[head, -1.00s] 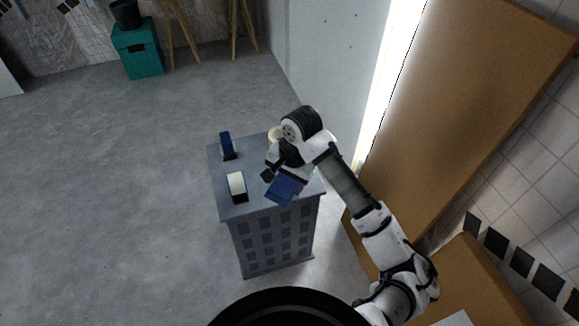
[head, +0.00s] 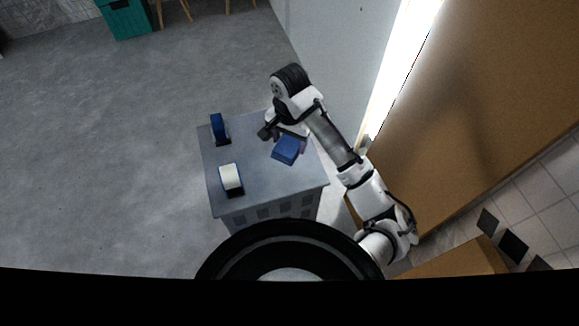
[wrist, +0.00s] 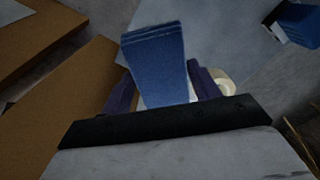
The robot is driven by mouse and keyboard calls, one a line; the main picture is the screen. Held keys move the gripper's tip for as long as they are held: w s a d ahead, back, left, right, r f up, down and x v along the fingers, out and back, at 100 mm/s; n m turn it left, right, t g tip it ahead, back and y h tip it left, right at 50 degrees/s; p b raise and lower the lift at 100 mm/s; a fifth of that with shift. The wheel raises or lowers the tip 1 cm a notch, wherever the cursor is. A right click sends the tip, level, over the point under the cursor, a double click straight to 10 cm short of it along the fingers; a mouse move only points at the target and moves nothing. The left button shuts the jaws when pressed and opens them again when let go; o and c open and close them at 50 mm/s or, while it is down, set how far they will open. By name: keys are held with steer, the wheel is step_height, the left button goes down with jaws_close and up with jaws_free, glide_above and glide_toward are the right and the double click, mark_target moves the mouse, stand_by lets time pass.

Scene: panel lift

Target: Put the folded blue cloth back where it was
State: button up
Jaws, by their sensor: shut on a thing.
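The folded blue cloth (head: 286,150) is in my gripper (head: 288,142), over the right part of the grey cabinet top (head: 262,178). Whether the cloth touches the top, I cannot tell. In the wrist view the cloth (wrist: 157,62) stands out between the two dark purple fingers of my gripper (wrist: 163,88), which are shut on it.
A white-topped block with dark sides (head: 231,178) stands near the front left of the cabinet top. An upright blue item on a dark base (head: 218,128) stands at its back left. A cream round thing (wrist: 225,82) shows beside a finger. A large brown panel (head: 480,120) leans at right.

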step_height(320, 180, down, 10)
steer(key=b, duration=0.4)
steer(key=shift+f, duration=0.2)
step_height(320, 180, down, 4)
steer(key=b, duration=0.2)
steer(key=shift+w+f+b, duration=0.1)
steer(key=shift+f+b, duration=0.1)
steer(key=shift+b, duration=0.15)
steer(key=shift+r, duration=0.15)
steer(key=o, duration=0.9)
step_height(320, 180, up, 12)
steer(key=p, duration=0.6)
